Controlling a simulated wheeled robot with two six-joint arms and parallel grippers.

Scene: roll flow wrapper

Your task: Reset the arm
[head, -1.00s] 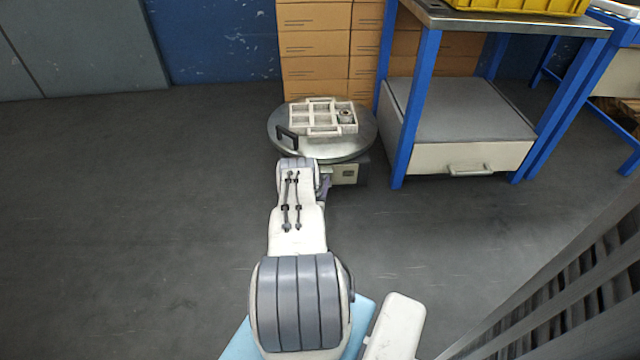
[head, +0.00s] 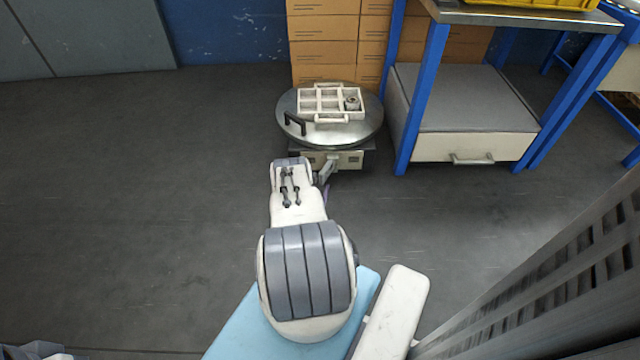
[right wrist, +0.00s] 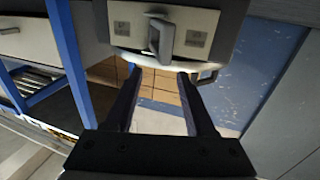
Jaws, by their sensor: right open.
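My right arm reaches forward up the middle of the head view. Its gripper (head: 325,174) is mostly hidden behind the wrist, just in front of the round metal turntable's base. In the right wrist view the two dark fingers (right wrist: 160,92) are apart with nothing between them. Beyond them is a grey box-like base (right wrist: 190,32) with a dark latch or handle. The turntable (head: 368,132) carries a white divided tray (head: 320,101) with a small round part (head: 352,103) in one compartment, and a black handle (head: 294,124). My left gripper does not show.
Stacked cardboard boxes (head: 325,52) stand behind the turntable. A blue-legged workbench (head: 421,95) with a drawer stands to its right, bearing a yellow crate (head: 540,4). A grey slatted structure (head: 560,290) fills the lower right. The floor at left is clear.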

